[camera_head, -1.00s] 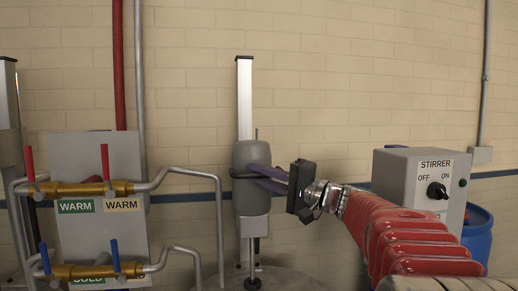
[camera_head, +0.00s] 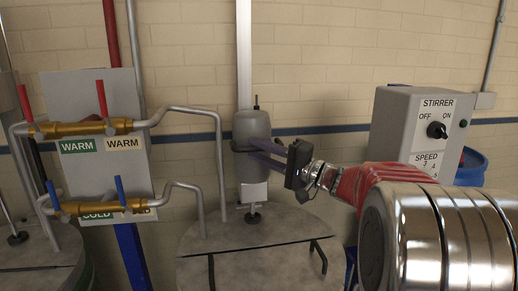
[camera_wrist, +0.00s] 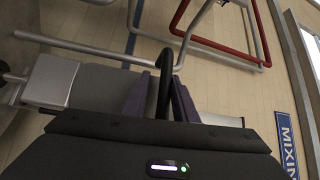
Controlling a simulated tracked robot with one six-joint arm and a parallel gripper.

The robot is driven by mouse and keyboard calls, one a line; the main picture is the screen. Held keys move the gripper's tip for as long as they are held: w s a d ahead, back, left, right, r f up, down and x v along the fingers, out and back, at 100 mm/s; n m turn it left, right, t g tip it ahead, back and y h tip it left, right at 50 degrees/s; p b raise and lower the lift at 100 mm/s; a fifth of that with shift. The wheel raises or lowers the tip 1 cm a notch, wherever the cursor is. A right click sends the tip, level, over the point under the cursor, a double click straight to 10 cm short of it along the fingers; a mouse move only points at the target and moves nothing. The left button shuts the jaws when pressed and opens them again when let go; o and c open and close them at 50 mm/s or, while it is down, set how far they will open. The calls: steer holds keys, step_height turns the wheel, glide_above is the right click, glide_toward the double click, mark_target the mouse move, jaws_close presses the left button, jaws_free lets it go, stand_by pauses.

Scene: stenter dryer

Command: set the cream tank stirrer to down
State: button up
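The stirrer is a grey motor housing (camera_head: 252,130) on an upright silver column (camera_head: 244,60), above a grey tank lid (camera_head: 265,245). A thin shaft below its light block meets the lid. In the wrist view the grey housing (camera_wrist: 100,92) lies sideways at left, with a black bar handle (camera_wrist: 164,75) rising beside it. My gripper (camera_head: 258,152) reaches in from the right, level with the lower housing. In the wrist view its two purple fingers (camera_wrist: 160,100) close on both sides of the handle. The finger tips are partly hidden.
A grey control box (camera_head: 410,125) with a black STIRRER knob (camera_head: 437,130) stands at the right, close to my arm. At the left, a panel (camera_head: 90,90) carries pipes and red and blue valve levers. A bent pipe (camera_head: 218,150) runs just left of the stirrer.

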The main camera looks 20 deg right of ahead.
steer(key=o, duration=0.3)
steer(key=shift+d, duration=0.1)
steer(key=shift+s+d, duration=0.15)
steer(key=shift+s, duration=0.05)
steer(key=v, duration=1.3)
steer(key=shift+s+f, duration=0.1)
steer(key=shift+s, duration=0.05)
